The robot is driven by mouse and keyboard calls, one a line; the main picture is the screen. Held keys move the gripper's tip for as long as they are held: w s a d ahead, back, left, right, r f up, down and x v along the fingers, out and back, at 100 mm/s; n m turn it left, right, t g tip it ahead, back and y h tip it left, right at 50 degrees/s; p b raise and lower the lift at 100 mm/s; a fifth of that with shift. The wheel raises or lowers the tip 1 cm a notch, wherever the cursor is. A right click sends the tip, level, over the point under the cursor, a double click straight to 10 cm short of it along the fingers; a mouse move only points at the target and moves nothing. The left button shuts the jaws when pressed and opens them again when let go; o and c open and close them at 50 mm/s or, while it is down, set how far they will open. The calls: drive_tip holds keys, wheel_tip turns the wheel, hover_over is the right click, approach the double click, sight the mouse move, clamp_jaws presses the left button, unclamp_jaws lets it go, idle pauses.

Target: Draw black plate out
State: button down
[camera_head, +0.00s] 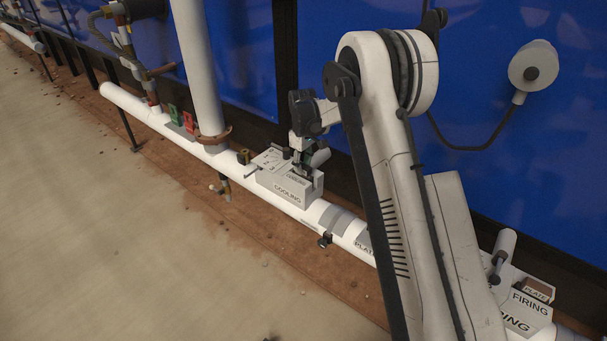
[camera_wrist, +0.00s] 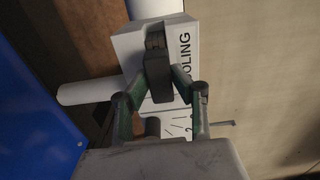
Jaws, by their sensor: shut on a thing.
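A black plate (camera_wrist: 158,82) shows as a dark block between the green fingers of my gripper (camera_wrist: 160,72) in the wrist view. My gripper is shut on it. The plate is at the white box marked COOLING (camera_wrist: 185,42). I cannot tell how much of it is still inside the box. In the head view the COOLING box (camera_head: 284,193) sits on the white pipe, and my gripper (camera_head: 303,166) points down at its right end. The plate is too small and hidden there to make out.
A green piece (camera_head: 173,113) and a red piece (camera_head: 189,122) stand left of the upright pipe (camera_head: 197,65). The floor in front is open.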

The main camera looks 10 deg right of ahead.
drive_tip(key=shift+r+p, duration=1.05)
drive_tip(key=shift+r, duration=1.5)
wheel_tip(320, 180, up, 5)
drive_tip(key=shift+f+p, duration=0.1)
drive_tip(key=shift+p, duration=0.95)
drive_tip(key=s+r, duration=0.2)
drive_tip(key=s, duration=0.4)
idle(0.5)
